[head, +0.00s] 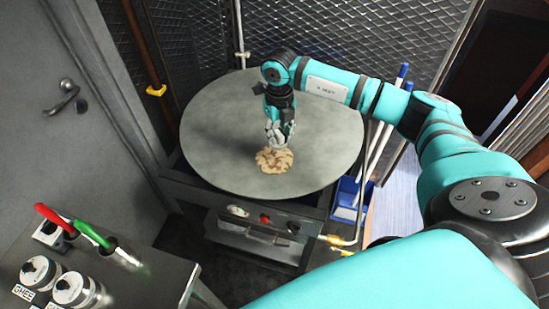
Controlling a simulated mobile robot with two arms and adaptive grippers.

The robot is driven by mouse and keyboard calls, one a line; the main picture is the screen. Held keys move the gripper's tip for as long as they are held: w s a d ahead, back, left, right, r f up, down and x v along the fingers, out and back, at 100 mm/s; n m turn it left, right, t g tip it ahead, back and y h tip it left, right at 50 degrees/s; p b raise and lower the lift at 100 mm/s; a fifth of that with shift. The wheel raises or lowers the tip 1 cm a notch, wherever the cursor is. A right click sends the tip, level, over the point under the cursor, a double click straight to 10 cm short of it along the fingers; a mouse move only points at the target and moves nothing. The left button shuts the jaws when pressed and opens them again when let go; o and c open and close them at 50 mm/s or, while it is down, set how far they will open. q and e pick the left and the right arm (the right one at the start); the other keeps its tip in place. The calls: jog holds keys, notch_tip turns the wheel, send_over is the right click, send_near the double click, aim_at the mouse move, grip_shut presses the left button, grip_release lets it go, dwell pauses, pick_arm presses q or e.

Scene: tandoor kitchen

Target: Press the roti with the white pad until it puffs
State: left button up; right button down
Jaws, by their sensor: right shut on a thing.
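The roti (273,166) lies on the round grey griddle (220,140), a little front of its middle. It is pale with brown patches. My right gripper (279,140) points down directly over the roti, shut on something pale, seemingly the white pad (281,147). The pad is mostly hidden by the fingers and is at or very near the roti's upper part; I cannot tell whether it touches. My left gripper is out of view.
A side counter (150,275) at the lower left holds ghee jars (75,291) and red- and green-handled tools (92,234). Blue-capped white rods stand in a blue bin (347,191) right of the griddle. A mesh screen (310,35) stands behind. The griddle's left side is clear.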

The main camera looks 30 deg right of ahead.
jog(key=shift+f, duration=0.2)
dwell(0.5)
jog(key=f+b, duration=0.1)
jog(key=f, duration=0.1)
jog(key=w+a+f+b, duration=0.1)
jog(key=b, duration=0.1)
jog(key=f+b, duration=0.2)
jog(key=shift+w+a+f, duration=0.3)
jog(key=shift+w, duration=0.1)
jog(key=shift+s+f+b, duration=0.1)
jog(key=shift+f+b, duration=0.45)
jog(key=shift+b, duration=0.05)
dwell(1.8)
jog(key=shift+r+p, duration=2.25)
jog(key=shift+r, duration=1.35)
jog(key=shift+f, duration=0.15)
